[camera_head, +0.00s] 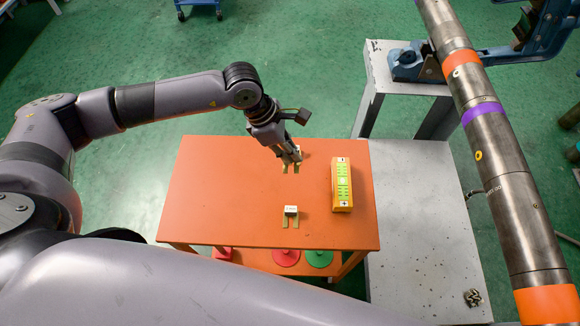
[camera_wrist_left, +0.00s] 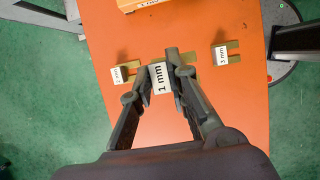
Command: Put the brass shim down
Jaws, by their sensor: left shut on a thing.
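My left gripper (camera_head: 292,158) is shut on a brass shim (camera_wrist_left: 160,77) with a white label reading 1 mm, held low over the orange table (camera_head: 225,195). Two brass prongs show below the fingertips in the head view. I cannot tell whether the held shim touches the tabletop. In the left wrist view, a shim labelled 2 mm (camera_wrist_left: 123,74) lies to the left of the fingers and one labelled 3 mm (camera_wrist_left: 221,54) to the right. One loose shim (camera_head: 291,214) shows plainly in the head view, on the table's front part. My right gripper is not in view.
An orange box with a green top panel (camera_head: 342,185) stands on the table's right side. A grey bench (camera_head: 415,215) adjoins the table on the right, and a long banded pipe (camera_head: 495,145) runs above it. The table's left part is clear.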

